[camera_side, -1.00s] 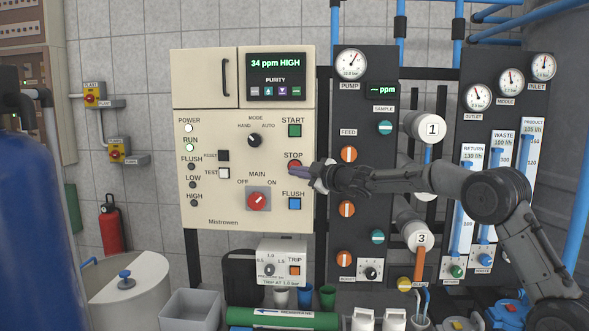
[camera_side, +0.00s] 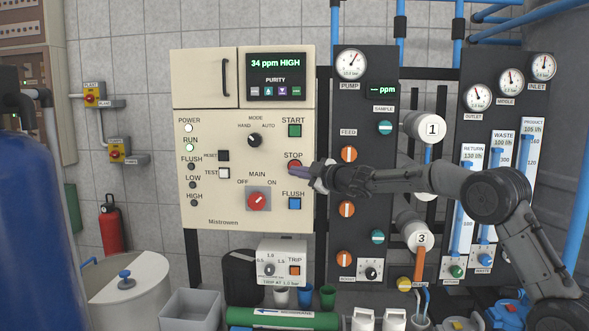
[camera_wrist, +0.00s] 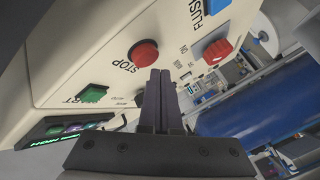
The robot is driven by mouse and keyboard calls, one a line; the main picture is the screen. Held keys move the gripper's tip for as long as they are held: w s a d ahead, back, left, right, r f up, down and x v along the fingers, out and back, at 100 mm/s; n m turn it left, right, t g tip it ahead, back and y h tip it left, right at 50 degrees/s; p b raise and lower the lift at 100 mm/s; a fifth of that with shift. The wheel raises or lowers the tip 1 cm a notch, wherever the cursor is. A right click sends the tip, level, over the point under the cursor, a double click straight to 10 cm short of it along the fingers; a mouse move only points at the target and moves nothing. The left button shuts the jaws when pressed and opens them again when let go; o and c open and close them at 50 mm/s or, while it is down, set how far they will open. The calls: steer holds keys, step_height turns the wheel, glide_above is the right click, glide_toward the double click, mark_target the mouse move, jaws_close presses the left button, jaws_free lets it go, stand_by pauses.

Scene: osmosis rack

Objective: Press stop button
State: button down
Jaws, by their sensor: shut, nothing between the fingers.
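The red round stop button (camera_side: 295,165) sits on the beige control panel (camera_side: 222,150), under the word STOP. It also shows in the wrist view (camera_wrist: 143,54), where its whole round face is visible. My gripper (camera_side: 293,172) is shut and empty. In the side view its fingertips are at the lower edge of the button and overlap it slightly. In the wrist view the fingertips (camera_wrist: 159,72) appear just beside the button. I cannot tell whether they touch it.
The green START button (camera_side: 295,130) is above and the blue FLUSH button (camera_side: 294,203) below. The red MAIN knob (camera_side: 258,201) is to the lower left. A dark rack panel with valves (camera_side: 362,125) stands just right of the control panel.

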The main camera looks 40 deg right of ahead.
stand_by(0.8)
steer(key=shift+w+d, duration=0.3)
steer(key=shift+d, duration=0.05)
steer(key=shift+w+d, duration=0.3)
stand_by(0.8)
steer(key=shift+s+a, duration=0.6)
steer(key=shift+a, duration=0.05)
stand_by(0.4)
steer(key=shift+s+a, duration=1.75)
steer(key=shift+s, duration=0.05)
